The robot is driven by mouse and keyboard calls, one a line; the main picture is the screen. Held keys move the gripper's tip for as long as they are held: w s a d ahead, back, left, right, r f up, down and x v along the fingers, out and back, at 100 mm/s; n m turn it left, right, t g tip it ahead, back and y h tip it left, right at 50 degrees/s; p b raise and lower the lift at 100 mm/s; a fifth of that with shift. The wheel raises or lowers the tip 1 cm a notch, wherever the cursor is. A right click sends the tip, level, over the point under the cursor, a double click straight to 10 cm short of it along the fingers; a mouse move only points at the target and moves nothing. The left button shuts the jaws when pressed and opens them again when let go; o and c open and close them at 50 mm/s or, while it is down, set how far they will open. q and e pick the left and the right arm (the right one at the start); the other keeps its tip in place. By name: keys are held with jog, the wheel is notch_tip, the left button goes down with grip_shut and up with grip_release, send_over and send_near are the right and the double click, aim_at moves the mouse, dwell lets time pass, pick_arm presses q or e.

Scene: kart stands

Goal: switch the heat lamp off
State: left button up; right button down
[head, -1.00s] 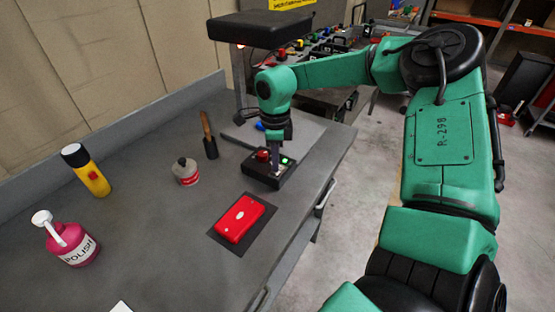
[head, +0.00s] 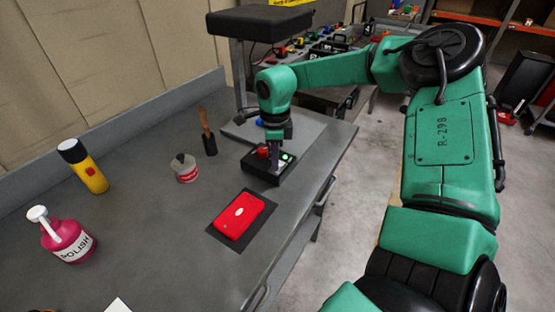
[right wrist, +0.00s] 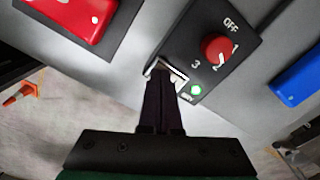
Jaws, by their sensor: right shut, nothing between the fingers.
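The heat lamp's black hood (head: 260,22) stands on a post at the back of the grey bench, with no glow showing under it. A black control box (head: 258,172) sits on the bench below it. It has a red knob (right wrist: 216,48) with OFF, 1, 2 and 3 marks, a lit green light (right wrist: 196,89) and a white-edged switch (right wrist: 165,72). My right gripper (right wrist: 160,78) is shut and empty, its fingertips at the switch and hiding part of it. Contact is hard to tell. It points down over the box in the head view (head: 275,163). My left gripper is out of view.
A red case (head: 239,216) lies on a dark mat just in front of the box. A blue object (right wrist: 297,76) is beside the box.

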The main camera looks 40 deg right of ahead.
jog(key=shift+s, duration=0.15)
jog(key=shift+r+p, duration=1.95)
jog(key=shift+r, duration=1.45)
jog(key=shift+f, duration=0.1)
